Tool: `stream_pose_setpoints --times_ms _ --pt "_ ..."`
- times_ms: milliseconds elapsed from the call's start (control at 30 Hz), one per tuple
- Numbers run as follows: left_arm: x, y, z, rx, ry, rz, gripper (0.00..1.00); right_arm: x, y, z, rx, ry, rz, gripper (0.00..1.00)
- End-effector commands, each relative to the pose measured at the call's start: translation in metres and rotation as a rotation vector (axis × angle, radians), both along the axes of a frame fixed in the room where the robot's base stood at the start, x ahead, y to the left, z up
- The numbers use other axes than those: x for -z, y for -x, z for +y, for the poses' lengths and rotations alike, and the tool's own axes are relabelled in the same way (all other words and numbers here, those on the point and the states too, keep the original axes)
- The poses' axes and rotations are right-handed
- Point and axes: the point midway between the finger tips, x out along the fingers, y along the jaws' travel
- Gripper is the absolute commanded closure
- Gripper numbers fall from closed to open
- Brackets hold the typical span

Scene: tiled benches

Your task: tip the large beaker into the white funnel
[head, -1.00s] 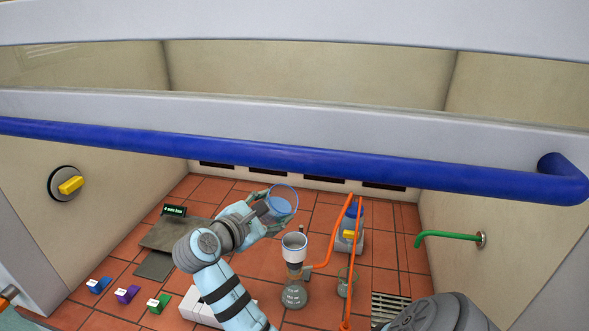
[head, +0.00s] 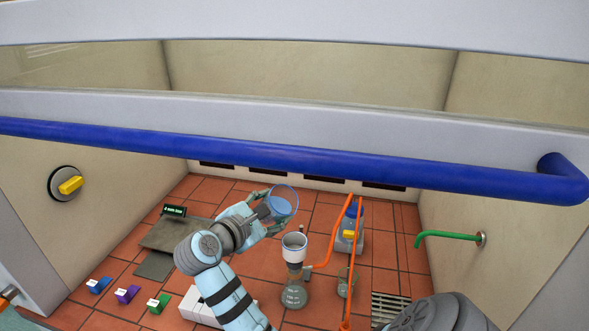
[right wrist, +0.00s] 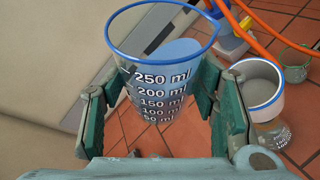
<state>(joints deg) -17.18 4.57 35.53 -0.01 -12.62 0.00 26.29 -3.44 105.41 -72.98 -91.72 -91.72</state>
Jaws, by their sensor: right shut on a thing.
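The large beaker (head: 285,204) is clear with a blue rim and volume marks up to 250 ml. It holds bluish liquid, which shows in the right wrist view (right wrist: 160,85). My right gripper (head: 274,209) is shut on the beaker, with green-padded fingers on both sides of it (right wrist: 150,100). The beaker is held up, somewhat tilted, above and left of the white funnel. The funnel (head: 294,248) stands upright on a round flask (head: 294,294). In the right wrist view the funnel (right wrist: 262,88) is right of the beaker, apart from it. My left gripper is not seen.
An orange hose (head: 326,255) runs beside the funnel to a device with a yellow knob (head: 349,235). A small beaker (head: 346,284) stands right of the flask. A scale (head: 172,234) and coloured blocks (head: 127,294) lie left. A blue bar (head: 300,161) crosses the view.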

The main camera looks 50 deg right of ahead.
Motion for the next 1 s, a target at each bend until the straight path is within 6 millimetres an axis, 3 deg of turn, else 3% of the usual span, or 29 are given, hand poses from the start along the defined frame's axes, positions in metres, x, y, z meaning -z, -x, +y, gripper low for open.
stream_pose_setpoints --times_ms 1000 --pt "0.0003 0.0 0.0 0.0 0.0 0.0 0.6 0.0005 -0.0005 -0.0002 0.0 0.006 -0.079 0.85"
